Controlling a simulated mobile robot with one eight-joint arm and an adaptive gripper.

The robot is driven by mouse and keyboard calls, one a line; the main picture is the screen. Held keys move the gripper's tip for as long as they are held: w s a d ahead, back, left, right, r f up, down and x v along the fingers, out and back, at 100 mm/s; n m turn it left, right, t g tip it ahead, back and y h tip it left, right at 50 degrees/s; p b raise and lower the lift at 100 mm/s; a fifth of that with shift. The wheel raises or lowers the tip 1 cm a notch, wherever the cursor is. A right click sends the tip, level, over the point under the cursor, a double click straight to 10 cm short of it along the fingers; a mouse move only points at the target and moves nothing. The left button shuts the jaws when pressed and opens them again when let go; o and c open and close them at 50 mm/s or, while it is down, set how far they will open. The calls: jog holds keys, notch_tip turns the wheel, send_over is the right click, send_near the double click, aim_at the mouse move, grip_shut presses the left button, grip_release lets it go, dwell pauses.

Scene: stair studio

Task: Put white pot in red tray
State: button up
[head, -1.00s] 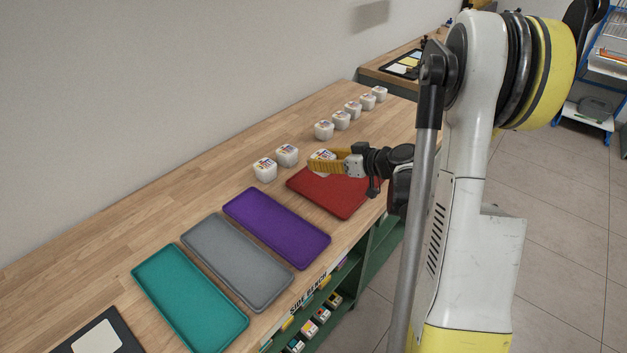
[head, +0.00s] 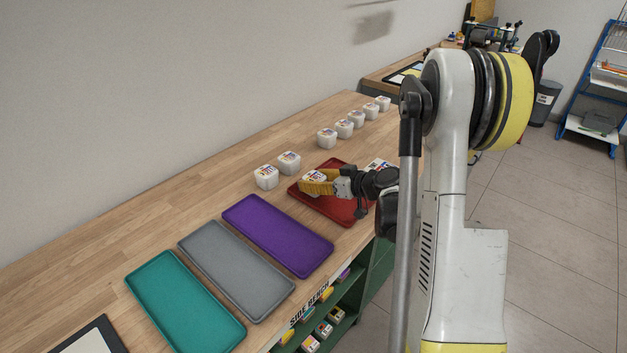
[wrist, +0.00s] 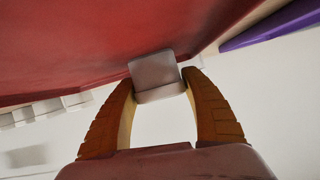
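The white pot (head: 315,176) with a coloured label is between the fingers of my gripper (head: 318,187), low over the red tray (head: 336,212). In the wrist view the pot (wrist: 156,76) sits between the two yellow fingertips (wrist: 158,88), which appear closed on its sides. The red tray (wrist: 60,45) fills the upper part of that view, close to the pot. I cannot tell whether the pot touches the tray floor. My gripper and wrist hide part of the tray.
Two white pots (head: 266,177) (head: 289,162) stand left of the red tray, and several more (head: 326,139) stand in a row behind. Purple (head: 277,235), grey (head: 236,269) and teal (head: 185,303) trays lie nearer. A labelled white thing (head: 378,165) shows partly behind my wrist.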

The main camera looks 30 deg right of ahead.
jog(key=shift+o, duration=1)
jog(key=shift+r, duration=0.25)
jog(key=p+v, duration=0.4)
jog(key=v, duration=0.7)
jog(key=shift+s+d+r, duration=0.1)
jog(key=shift+s+r, duration=0.05)
jog(key=shift+s, duration=0.15)
jog(key=a+r+m+g, duration=0.1)
jog(key=a+r+g, duration=0.25)
jog(key=a, duration=0.55)
jog(key=s+a+r+m+g+h, duration=0.1)
jog(key=s+a+r+h, duration=0.1)
jog(key=s+a, duration=0.4)
jog(key=s+a+r+m+g+h, duration=0.1)
jog(key=s+a+r+h, duration=0.2)
jog(key=s+a, duration=0.4)
jog(key=s+r, duration=0.1)
jog(key=s, duration=0.3)
jog(key=shift+s+r, duration=0.2)
